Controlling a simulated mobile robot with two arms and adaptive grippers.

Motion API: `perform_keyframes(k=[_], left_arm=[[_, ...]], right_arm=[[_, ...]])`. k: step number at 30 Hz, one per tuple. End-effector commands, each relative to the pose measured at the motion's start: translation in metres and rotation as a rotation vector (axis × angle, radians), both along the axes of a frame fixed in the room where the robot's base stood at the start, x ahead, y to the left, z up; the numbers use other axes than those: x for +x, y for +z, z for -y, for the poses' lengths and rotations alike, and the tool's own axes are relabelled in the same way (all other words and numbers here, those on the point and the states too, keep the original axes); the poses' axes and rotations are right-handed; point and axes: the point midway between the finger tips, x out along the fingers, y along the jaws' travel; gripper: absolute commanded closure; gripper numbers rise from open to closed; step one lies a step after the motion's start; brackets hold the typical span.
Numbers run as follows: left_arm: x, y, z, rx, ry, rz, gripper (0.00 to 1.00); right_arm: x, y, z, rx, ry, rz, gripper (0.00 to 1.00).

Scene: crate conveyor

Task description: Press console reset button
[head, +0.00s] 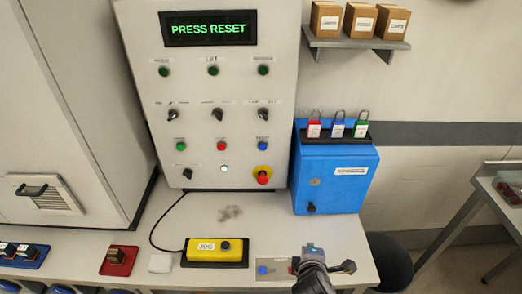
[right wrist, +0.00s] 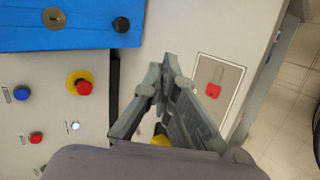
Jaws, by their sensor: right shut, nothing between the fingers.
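The console (head: 282,90) is a grey upright panel whose lit display (head: 209,28) reads PRESS RESET. It carries a green button (head: 180,146), a red button (head: 221,146), a blue button (head: 263,146), a lit white button (head: 225,169) and a red mushroom button (head: 263,179) on a yellow ring. Their small labels are too blurred to read. My right gripper (head: 311,250) is shut and empty over the table's front right, apart from the console. My left gripper is out of view.
A blue box (head: 336,185) with several padlocks on top stands right of the console. A yellow pendant (head: 214,249) with a cable lies on the table (head: 200,215). A small plate (head: 266,271) lies left of my right gripper. A shelf (head: 355,43) holds boxes.

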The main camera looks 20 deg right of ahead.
Motion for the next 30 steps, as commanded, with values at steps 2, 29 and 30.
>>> perform_keyframes(k=[2,29,30], left_arm=[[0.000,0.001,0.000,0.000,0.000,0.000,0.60],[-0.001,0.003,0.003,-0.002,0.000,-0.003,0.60],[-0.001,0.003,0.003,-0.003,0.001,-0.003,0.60]], right_arm=[[0.022,0.014,-0.001,-0.170,0.105,0.019,1.00],[0.138,0.123,-0.085,-1.568,0.692,-0.034,1.00],[0.138,0.123,-0.085,-1.568,0.692,-0.034,1.00]])
